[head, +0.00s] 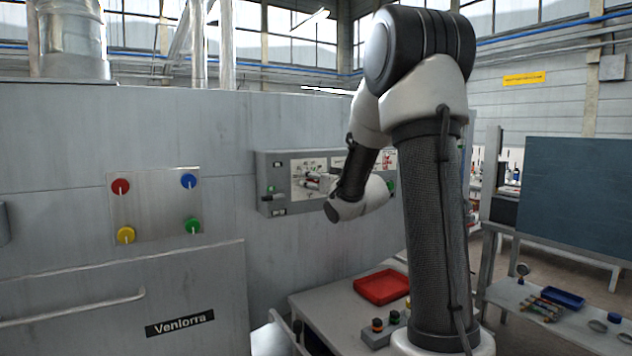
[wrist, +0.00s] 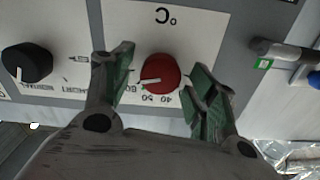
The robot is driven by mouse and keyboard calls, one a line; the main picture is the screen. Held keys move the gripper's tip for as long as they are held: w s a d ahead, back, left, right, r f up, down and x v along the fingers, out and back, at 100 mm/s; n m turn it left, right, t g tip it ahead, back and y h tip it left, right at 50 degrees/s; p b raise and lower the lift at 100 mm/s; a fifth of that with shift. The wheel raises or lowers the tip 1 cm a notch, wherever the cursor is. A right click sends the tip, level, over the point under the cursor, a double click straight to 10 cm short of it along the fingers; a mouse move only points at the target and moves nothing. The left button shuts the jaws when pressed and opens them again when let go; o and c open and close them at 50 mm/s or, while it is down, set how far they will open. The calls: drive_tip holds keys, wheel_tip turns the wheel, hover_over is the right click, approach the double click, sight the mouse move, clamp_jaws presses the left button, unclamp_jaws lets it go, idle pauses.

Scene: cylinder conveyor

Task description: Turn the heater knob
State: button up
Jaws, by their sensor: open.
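The red heater knob (wrist: 160,72) shows in the wrist view, on a white plate marked °C that appears upside down. A white pointer line on the knob points to the left of the picture. My gripper (wrist: 163,80) is open, with one green-padded finger on each side of the knob. I cannot tell whether the fingers touch it. In the head view my gripper (head: 318,182) is at the grey control panel (head: 266,168) on the wall, and the knob itself cannot be made out there.
A black knob (wrist: 27,63) sits left of the red one in the wrist view. A plate (head: 155,205) with several coloured knobs is on the metal wall at left. A red tray (head: 382,286) and a button box (head: 385,328) are on the table below my arm.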

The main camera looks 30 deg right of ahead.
drive_tip(key=c, duration=1)
drive_tip(key=shift+c, duration=0.2)
drive_tip(key=shift+n, duration=0.3)
drive_tip(key=shift+a+n, duration=0.1)
drive_tip(key=shift+n, duration=3.9)
drive_tip(key=o, duration=1)
drive_tip(key=shift+o, duration=0.2)
